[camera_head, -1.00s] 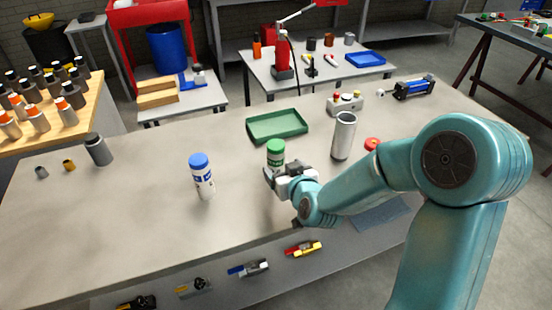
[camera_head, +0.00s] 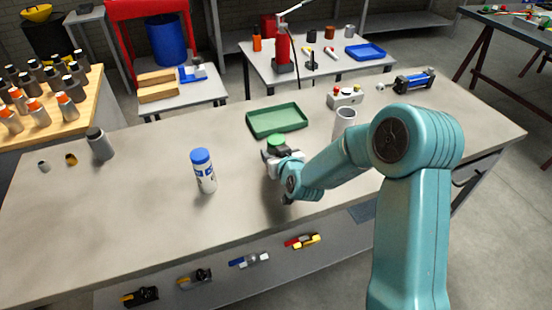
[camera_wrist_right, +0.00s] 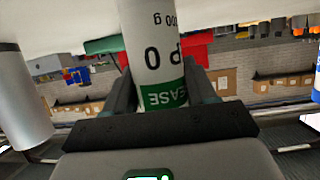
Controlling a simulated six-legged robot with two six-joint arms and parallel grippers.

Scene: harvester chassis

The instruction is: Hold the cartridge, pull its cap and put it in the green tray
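A white cartridge with a green cap (camera_head: 276,140) stands in the middle of the workbench, just in front of the green tray (camera_head: 262,132). My right gripper (camera_head: 279,154) is around its upper body, right below the cap. In the right wrist view, the white cartridge (camera_wrist_right: 153,45) with its green label band shows upside down between the two fingers (camera_wrist_right: 160,88). The fingers lie snug against both its sides. The cap is hidden there. In the head view my gripper hides most of the body, so I cannot tell whether its base touches the bench. My left gripper is not in view.
A blue-capped white bottle (camera_head: 204,172) stands to the left. A grey metal cylinder (camera_head: 345,120) stands to the right, partly behind my arm. A small button box (camera_head: 346,98) is farther back. The bench's left front is clear.

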